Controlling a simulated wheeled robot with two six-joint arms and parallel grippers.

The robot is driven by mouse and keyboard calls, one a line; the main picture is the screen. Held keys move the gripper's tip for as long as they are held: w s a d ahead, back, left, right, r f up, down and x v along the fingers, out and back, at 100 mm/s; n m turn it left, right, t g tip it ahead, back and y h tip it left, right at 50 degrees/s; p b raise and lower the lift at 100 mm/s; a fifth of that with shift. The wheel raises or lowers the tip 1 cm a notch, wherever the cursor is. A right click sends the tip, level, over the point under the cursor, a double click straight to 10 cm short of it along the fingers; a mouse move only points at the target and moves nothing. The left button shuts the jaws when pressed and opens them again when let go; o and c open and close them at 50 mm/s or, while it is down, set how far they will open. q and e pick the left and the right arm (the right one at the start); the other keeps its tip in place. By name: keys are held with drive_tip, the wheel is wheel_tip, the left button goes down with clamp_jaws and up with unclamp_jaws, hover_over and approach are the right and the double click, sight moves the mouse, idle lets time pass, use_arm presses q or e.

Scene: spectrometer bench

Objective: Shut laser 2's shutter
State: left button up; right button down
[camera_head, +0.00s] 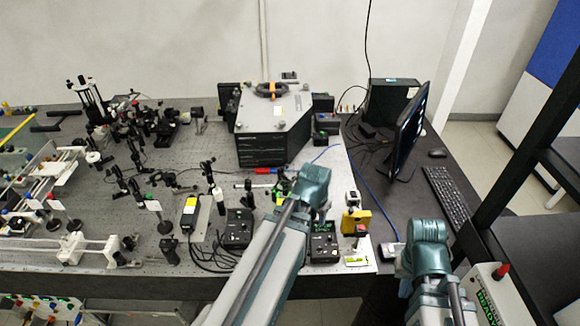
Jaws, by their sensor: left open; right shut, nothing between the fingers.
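I cannot tell for sure which device is laser 2 or its shutter. Two black control boxes stand on the bench front: one (237,230) left of my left arm, one (323,247) just right of it.
The large grey spectrometer box (262,149) stands at the back. Many posts and optics fill the left bench. A yellow box with a red button (356,221) is at the right edge. A monitor (409,131) and keyboard (453,195) stand on the dark table. A black frame rises at right.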

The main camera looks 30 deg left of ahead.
use_arm(q)
drive_tip(key=t+p, duration=0.1)
drive_tip(key=p, duration=0.6)
approach(290, 190)
wheel_tip(290, 190, up, 3)
drive_tip(key=s+d, duration=0.2)
drive_tip(key=shift+a+r+n+t+y, duration=0.2)
drive_tip(key=shift+a+n+t+y, duration=0.15)
drive_tip(key=shift+a+n, duration=0.2)
use_arm(e)
wheel_tip(290, 190, up, 10)
use_arm(q)
drive_tip(key=shift+f, duration=0.1)
drive_tip(key=b+x, duration=1.2)
drive_tip(key=x, duration=0.1)
drive_tip(key=shift+w+a+f, duration=0.1)
drive_tip(key=shift+w+f, duration=0.05)
drive_tip(key=shift+f, duration=0.2)
use_arm(e)
wheel_tip(290, 190, down, 12)
drive_tip(key=shift+f, duration=0.25)
use_arm(q)
drive_tip(key=shift+r, duration=0.1)
clamp_jaws()
